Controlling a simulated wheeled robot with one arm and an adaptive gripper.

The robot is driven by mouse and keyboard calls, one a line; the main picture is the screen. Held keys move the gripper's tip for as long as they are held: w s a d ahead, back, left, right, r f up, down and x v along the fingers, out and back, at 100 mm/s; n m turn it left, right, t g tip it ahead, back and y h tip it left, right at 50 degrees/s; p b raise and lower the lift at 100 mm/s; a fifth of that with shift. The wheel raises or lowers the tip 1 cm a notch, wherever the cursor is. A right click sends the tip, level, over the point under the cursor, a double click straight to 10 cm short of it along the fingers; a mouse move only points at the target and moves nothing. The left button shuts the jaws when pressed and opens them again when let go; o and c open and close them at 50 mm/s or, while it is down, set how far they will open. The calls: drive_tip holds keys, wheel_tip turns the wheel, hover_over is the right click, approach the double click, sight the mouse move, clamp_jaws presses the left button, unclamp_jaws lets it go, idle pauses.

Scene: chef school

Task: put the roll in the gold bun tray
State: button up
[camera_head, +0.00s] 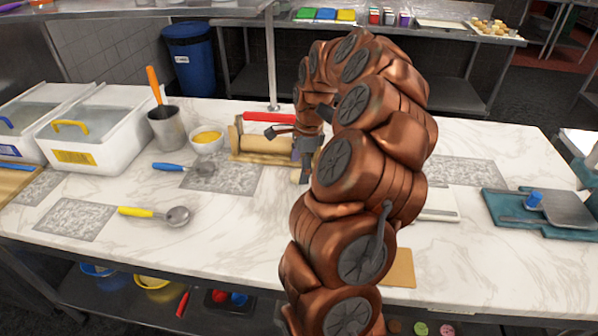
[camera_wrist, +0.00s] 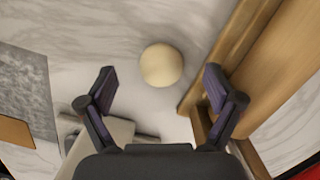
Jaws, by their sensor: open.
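The roll is a small pale round ball (camera_wrist: 161,65) lying on the marble counter in the wrist view. In the head view it shows partly (camera_head: 296,176), beside my gripper. My gripper (camera_head: 305,170) is low over the counter, its fingers apart; the wrist view shows the open fingers (camera_wrist: 158,88) with the roll between and just beyond their tips, not held. A golden-tan tray-like wooden frame (camera_head: 236,143) stands just left of my gripper; its edge (camera_wrist: 215,55) is right of the roll in the wrist view. I cannot tell if it is the gold bun tray.
A red-handled rolling pin (camera_head: 268,117) lies at the wooden frame. A teal board (camera_head: 500,212) lies right. My arm hides the middle counter.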

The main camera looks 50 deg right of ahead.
drive_tip(key=shift+c, duration=0.3)
drive_tip(key=c, duration=1.3)
